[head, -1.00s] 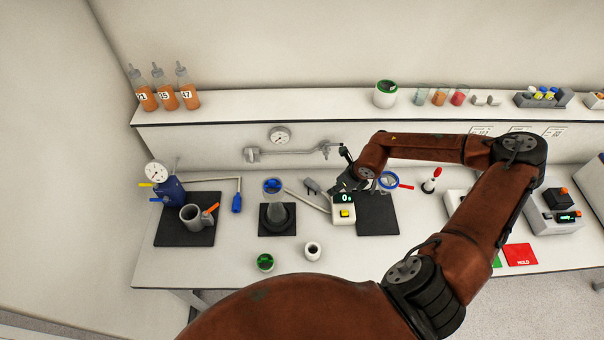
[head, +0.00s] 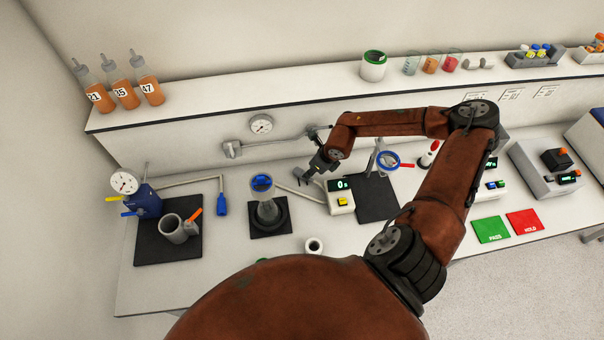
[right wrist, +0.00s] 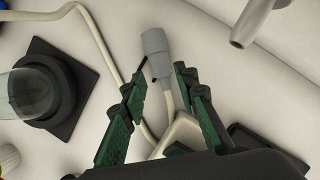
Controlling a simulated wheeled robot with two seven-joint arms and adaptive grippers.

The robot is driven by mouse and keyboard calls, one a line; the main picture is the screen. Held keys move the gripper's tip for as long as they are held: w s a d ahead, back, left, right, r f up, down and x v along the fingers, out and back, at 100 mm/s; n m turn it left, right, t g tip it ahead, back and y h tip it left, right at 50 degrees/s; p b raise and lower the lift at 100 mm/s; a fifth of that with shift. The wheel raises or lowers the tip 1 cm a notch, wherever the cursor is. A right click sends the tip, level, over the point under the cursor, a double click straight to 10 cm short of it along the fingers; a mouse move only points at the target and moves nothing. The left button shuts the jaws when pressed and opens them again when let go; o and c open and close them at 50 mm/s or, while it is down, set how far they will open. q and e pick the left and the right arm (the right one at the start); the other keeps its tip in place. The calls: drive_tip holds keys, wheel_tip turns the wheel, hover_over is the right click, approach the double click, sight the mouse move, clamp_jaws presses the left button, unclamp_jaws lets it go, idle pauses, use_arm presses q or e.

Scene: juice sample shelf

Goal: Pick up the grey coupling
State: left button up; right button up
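The grey coupling (right wrist: 156,52) is a short grey cylinder on a pale cable, lying on the white bench in the right wrist view. My right gripper (right wrist: 161,80) is open, its green-padded fingers pointing at the coupling, which shows between and just beyond the fingertips. I cannot tell whether they touch it. In the head view my right gripper (head: 308,178) is low over the bench beside the display box, and the coupling is not clearly visible there. My left gripper is not in view.
A display box (head: 340,196) stands right of the gripper. A glass vessel on a black base (head: 267,218) stands to the left, also in the right wrist view (right wrist: 68,98). A wall-mounted metal pipe (head: 275,144) runs behind; its end (right wrist: 244,36) shows in the wrist view.

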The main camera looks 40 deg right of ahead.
sight(302, 174)
drive_tip(key=x, duration=0.1)
drive_tip(key=p+x, duration=0.1)
drive_tip(key=x, duration=0.3)
drive_tip(key=shift+w+a+p, duration=0.1)
drive_tip(key=shift+w+p, duration=0.2)
drive_tip(key=shift+f, duration=0.3)
drive_tip(key=shift+c, duration=0.6)
clamp_jaws()
